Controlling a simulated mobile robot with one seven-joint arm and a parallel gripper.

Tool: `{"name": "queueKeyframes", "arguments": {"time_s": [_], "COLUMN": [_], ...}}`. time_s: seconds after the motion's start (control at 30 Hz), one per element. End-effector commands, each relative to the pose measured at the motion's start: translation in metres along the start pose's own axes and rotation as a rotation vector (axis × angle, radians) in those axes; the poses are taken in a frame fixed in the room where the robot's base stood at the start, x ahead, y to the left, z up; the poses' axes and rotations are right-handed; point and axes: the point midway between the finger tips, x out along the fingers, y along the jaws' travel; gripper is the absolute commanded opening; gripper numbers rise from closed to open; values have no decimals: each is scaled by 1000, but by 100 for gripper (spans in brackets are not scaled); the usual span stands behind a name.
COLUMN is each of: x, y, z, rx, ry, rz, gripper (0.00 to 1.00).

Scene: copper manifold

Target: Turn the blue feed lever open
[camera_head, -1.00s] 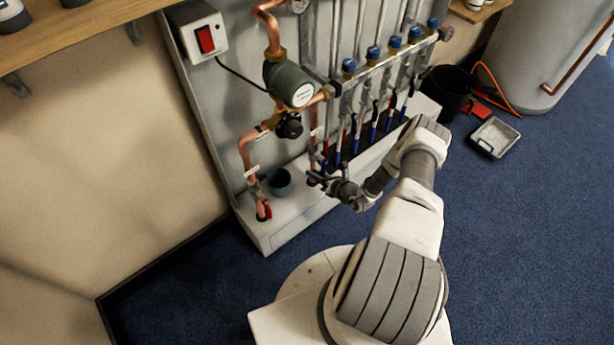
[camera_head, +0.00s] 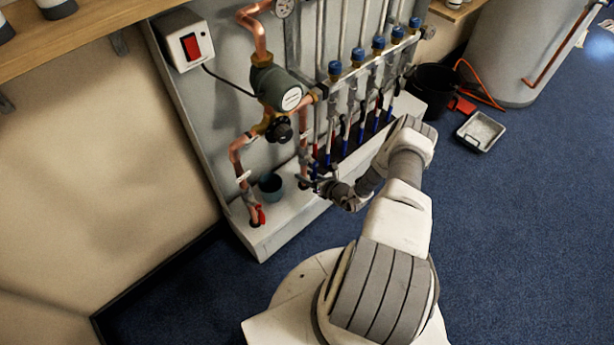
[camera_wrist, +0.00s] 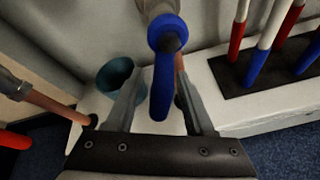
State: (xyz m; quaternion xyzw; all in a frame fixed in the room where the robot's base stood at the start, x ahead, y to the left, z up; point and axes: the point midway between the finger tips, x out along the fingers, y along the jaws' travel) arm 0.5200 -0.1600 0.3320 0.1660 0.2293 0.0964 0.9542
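The blue feed lever (camera_wrist: 161,95) hangs down from a pipe valve in the wrist view, its rounded blue collar at the top and its handle toward me. My gripper (camera_wrist: 161,85) is open, with one finger on each side of the lever. A gap shows between the lever and each finger. In the head view my gripper (camera_head: 311,184) is low at the front of the manifold, under the copper pipe. The lever is too small and covered there to make out clearly.
A teal cup (camera_wrist: 115,74) stands left of my fingers, near a copper pipe with a red handle (camera_wrist: 14,140). Red and blue sleeved pipes (camera_wrist: 262,55) rise from a dark strip at the right. A black bucket (camera_head: 437,88) and grey tray (camera_head: 481,131) stand on the carpet at the right.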

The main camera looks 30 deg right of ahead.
Motion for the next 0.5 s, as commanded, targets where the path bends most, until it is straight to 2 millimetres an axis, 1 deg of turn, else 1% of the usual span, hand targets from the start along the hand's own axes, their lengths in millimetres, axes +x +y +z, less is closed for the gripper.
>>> {"name": "queueKeyframes", "arguments": {"time_s": [0.27, 0.37, 0.47, 0.5], "x": [-4, -14, -33, -42], "y": [0, 0, 0, 0], "z": [0, 1, 2, 3], "rx": [1, 2, 2, 3], "ry": [2, 2, 3, 2], "rz": [-1, -2, -4, -3], "gripper": [53, 53, 53, 53]}}
